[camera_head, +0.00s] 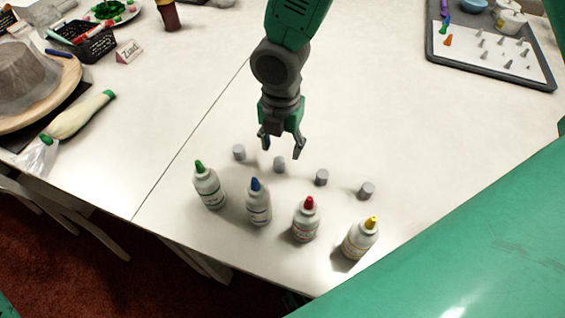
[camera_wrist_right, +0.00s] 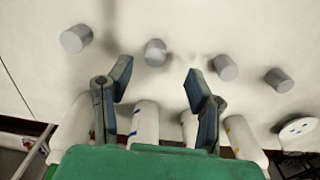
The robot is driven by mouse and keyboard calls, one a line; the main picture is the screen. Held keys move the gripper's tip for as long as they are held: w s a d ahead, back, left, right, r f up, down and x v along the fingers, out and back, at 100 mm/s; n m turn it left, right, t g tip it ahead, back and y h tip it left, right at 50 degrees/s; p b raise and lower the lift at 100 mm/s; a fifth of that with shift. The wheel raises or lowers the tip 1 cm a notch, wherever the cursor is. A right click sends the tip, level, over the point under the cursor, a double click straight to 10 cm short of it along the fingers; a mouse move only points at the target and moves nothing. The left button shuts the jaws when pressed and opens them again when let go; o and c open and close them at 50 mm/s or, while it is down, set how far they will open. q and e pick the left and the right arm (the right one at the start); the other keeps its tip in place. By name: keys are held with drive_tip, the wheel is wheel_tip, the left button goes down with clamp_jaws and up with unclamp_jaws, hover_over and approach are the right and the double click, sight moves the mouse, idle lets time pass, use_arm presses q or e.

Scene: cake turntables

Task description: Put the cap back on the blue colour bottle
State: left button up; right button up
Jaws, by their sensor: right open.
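The blue colour bottle (camera_head: 258,206) stands upright on the white table with its blue nozzle bare. It is second from the left in a row of bottles. A grey cap (camera_head: 279,165) stands on the table just behind it, second from the left in a row of similar caps. My right gripper (camera_head: 282,150) is open, pointing down over this cap. In the right wrist view the cap (camera_wrist_right: 156,53) shows beyond the gap between the fingertips (camera_wrist_right: 159,78), with nothing held. A bottle with blue marks (camera_wrist_right: 145,124) shows below it, partly hidden. My left gripper is not in view.
Green (camera_head: 209,187), red (camera_head: 306,222) and yellow (camera_head: 359,240) bottles stand close beside the blue one, near the table's front edge. More grey caps stand at left (camera_head: 239,152) and right (camera_head: 321,178). A tray (camera_head: 487,72) lies at the back right. The middle right is clear.

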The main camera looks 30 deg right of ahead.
sight(276, 162)
drive_tip(key=shift+a+f, duration=0.3)
drive_tip(key=shift+f, duration=0.1)
drive_tip(key=shift+a, duration=0.65)
drive_tip(key=shift+d+f, duration=0.1)
drive_tip(key=shift+d, duration=0.1)
drive_tip(key=f, duration=0.1)
drive_tip(key=d+f, duration=0.1)
drive_tip(key=f, duration=0.1)
drive_tip(key=f+b, duration=0.1)
drive_tip(key=shift+w+d+f, duration=0.1)
drive_tip(key=shift+d+f, duration=0.15)
drive_tip(key=shift+f, duration=0.1)
drive_tip(key=shift+a+f, duration=0.15)
drive_tip(key=shift+f, duration=0.1)
drive_tip(key=shift+a+r, duration=0.15)
drive_tip(key=shift+a, duration=0.35)
drive_tip(key=shift+d, duration=0.3)
drive_tip(key=c, duration=0.8)
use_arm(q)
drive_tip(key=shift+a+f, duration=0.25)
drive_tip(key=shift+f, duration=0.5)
use_arm(e)
drive_tip(key=shift+d, duration=0.2)
